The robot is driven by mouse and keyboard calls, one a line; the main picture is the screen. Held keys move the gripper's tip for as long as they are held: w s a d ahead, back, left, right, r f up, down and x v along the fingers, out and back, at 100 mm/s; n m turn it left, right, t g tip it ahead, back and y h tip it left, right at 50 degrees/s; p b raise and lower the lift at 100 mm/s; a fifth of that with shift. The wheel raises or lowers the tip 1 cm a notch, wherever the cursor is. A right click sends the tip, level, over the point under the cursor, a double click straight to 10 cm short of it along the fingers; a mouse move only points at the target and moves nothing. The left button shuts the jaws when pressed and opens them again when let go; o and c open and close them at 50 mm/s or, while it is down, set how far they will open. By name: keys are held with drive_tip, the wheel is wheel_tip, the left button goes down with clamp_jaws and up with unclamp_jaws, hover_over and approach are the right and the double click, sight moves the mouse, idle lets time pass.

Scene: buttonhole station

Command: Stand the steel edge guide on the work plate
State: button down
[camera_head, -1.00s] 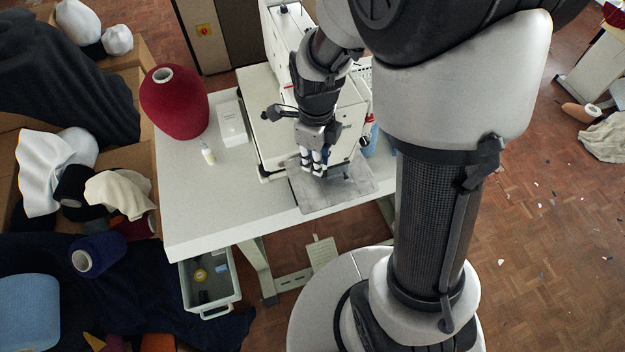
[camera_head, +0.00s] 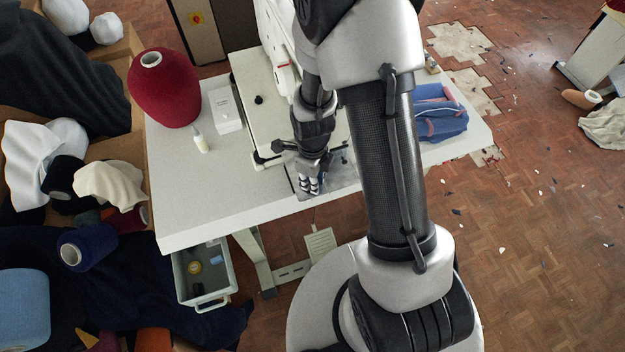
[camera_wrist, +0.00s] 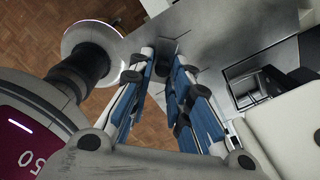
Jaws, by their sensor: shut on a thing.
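My gripper (camera_head: 309,188) is over the front-left part of the steel work plate (camera_head: 345,176), pointing down. In the wrist view the blue-padded fingers (camera_wrist: 160,68) are closed on a small grey metal piece, the steel edge guide (camera_wrist: 167,48), at their tips. Most of the guide is hidden by the fingers, and it cannot be made out in the head view. The work plate (camera_wrist: 225,35) spreads beyond the fingertips in the wrist view. I cannot tell whether the guide touches the plate.
The white sewing machine (camera_head: 262,98) stands behind the plate. A small bottle (camera_head: 201,141), a white box (camera_head: 225,110) and a red yarn cone (camera_head: 168,92) are left on the table (camera_head: 205,205). Blue folded cloth (camera_head: 440,113) lies right. A grey bin (camera_head: 226,283) hangs below.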

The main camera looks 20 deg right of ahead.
drive_tip(key=shift+f, duration=0.1)
drive_tip(key=shift+f, duration=0.15)
drive_tip(key=c, duration=1.5)
unclamp_jaws()
drive_tip(key=s+r+n+t+p, duration=0.3)
drive_tip(key=r+n, duration=0.8)
drive_tip(key=r, duration=1.5)
drive_tip(key=s+r+n, duration=0.3)
drive_tip(key=s+n, duration=0.1)
drive_tip(key=n, duration=0.1)
drive_tip(key=s+r+n+t, duration=0.1)
drive_tip(key=s+r+n, duration=0.2)
drive_tip(key=s+n, duration=0.1)
drive_tip(key=s+r+n, duration=0.4)
drive_tip(key=n, duration=0.3)
drive_tip(key=shift+a+t, duration=0.3)
drive_tip(key=shift+a, duration=0.05)
